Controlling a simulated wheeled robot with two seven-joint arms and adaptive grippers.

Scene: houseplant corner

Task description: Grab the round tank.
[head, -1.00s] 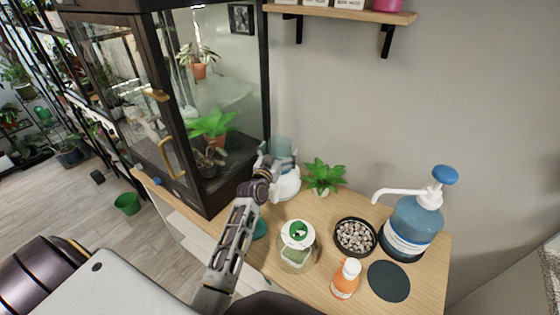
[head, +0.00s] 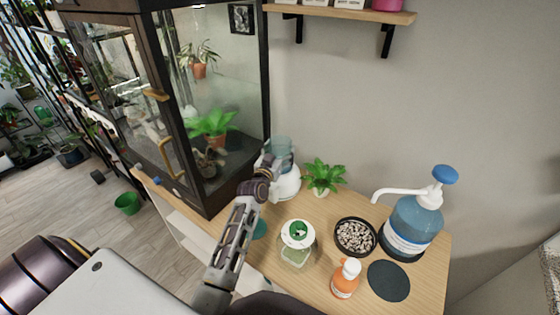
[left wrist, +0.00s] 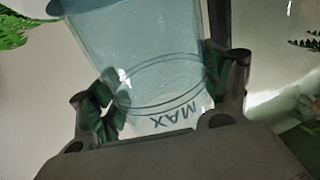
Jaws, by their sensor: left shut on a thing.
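The round tank (head: 282,150) is a clear, bluish vessel at the top of a white base (head: 287,186) beside the glass cabinet. In the left wrist view the tank (left wrist: 150,62) fills the middle, with ring lines and the word MAX on its wall. My left gripper (head: 269,163) reaches it from the front left, and its dark fingers (left wrist: 160,100) are shut on the tank from both sides. The arm and gripper hide part of the white base. I cannot tell whether the tank is seated on the base. My right gripper does not show.
A potted plant (head: 323,177) stands close right of the base. A green-lidded jar (head: 296,240), pebble dish (head: 355,237), orange bottle (head: 345,279), dark round mat (head: 389,281) and blue pump bottle (head: 415,220) crowd the wooden top. The glass cabinet (head: 215,110) blocks the left.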

